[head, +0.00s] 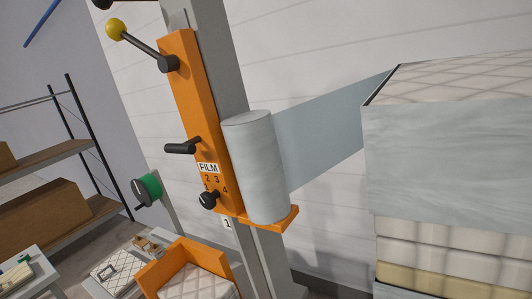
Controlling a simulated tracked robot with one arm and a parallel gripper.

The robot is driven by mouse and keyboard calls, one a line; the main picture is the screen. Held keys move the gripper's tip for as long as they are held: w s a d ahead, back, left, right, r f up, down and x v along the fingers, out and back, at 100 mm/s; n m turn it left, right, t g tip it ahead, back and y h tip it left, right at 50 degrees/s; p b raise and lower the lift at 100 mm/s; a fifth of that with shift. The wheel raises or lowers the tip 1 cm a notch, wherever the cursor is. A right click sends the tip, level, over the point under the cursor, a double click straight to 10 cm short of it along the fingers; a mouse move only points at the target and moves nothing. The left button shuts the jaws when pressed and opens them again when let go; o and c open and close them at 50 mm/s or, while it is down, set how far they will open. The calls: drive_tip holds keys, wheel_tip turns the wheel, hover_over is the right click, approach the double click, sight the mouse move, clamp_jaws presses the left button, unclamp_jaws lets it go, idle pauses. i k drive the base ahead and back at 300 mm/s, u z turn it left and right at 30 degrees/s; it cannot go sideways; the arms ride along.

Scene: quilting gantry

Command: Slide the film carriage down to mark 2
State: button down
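The orange film carriage (187,95) sits on a tall grey column, tilted in the picture. It carries a pale film roll (256,165) on an orange shelf (289,219) at its lower end. A black handle (181,148) sticks out from its middle, above a FILM label (208,168). A black knob (208,200) has small numbers around it, including 2, 3 and 4. A plate marked 1 (227,224) is on the column just below the carriage. I cannot see a mark 2 plate on the column. My gripper is not in view.
Film (325,125) stretches from the roll to a wrapped stack (450,150) at right. A yellow-knobbed lever (116,29) juts from the carriage top. A green reel (148,187), an orange bin (183,262) and a shelf rack (60,150) stand left.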

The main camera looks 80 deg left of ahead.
sight(250, 137)
drive_tip(key=u, duration=1.7)
